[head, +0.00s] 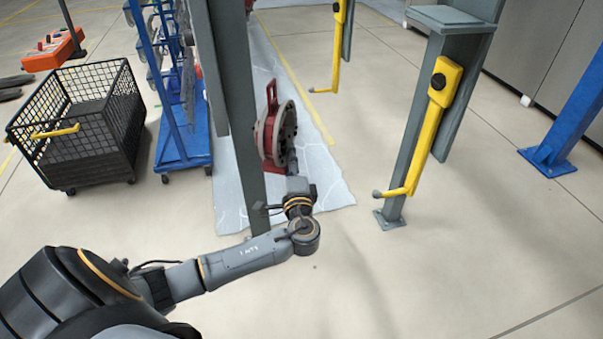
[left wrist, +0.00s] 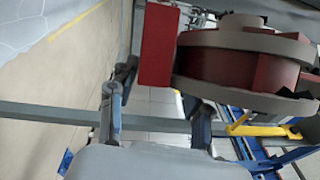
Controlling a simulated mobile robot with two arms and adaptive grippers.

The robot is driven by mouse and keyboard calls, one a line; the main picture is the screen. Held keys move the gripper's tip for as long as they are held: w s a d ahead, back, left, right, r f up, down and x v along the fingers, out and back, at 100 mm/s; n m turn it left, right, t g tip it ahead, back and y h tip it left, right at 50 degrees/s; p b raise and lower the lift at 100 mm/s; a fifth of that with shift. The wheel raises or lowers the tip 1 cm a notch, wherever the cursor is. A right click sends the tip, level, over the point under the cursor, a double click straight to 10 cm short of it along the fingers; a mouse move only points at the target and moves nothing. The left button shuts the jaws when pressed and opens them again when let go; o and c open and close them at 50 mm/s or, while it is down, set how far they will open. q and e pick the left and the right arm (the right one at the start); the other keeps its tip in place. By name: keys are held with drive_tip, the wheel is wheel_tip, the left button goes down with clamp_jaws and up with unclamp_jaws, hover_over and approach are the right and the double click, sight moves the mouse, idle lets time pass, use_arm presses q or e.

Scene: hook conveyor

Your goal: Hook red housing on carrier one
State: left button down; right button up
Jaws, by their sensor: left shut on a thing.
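The red housing (head: 268,134), with grey round flanges and a red loop on top, is held off the floor near the middle of the head view. My left gripper (head: 293,172) is shut on it from below, its fingers partly hidden. In the left wrist view the housing (left wrist: 240,62) fills the upper right, and a red bar of it stands above the space between my fingers (left wrist: 157,118). A yellow hook carrier (head: 432,125) hangs right of the housing, its hook end low; another yellow hook carrier (head: 337,50) hangs farther back. I cannot tell which is carrier one. My right gripper is not in view.
A grey post (head: 232,100) stands just left of the housing. Another grey post (head: 408,160) stands by the nearer carrier. A black mesh cart (head: 85,125) and a blue rack (head: 185,148) with hanging parts are at left. The floor at front right is clear.

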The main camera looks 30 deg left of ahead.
use_arm(q)
drive_tip(key=w+d+f+b, duration=0.1)
drive_tip(key=w+d+b, duration=0.5)
drive_tip(key=w, duration=0.3)
drive_tip(key=shift+d+f, duration=0.3)
drive_tip(key=shift+d, duration=0.3)
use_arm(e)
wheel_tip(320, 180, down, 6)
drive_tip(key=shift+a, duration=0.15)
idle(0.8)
use_arm(q)
drive_tip(key=shift+w, duration=0.15)
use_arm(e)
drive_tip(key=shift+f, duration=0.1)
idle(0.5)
use_arm(q)
drive_tip(key=c, duration=0.6)
unclamp_jaws()
drive_tip(key=shift+o, duration=0.4)
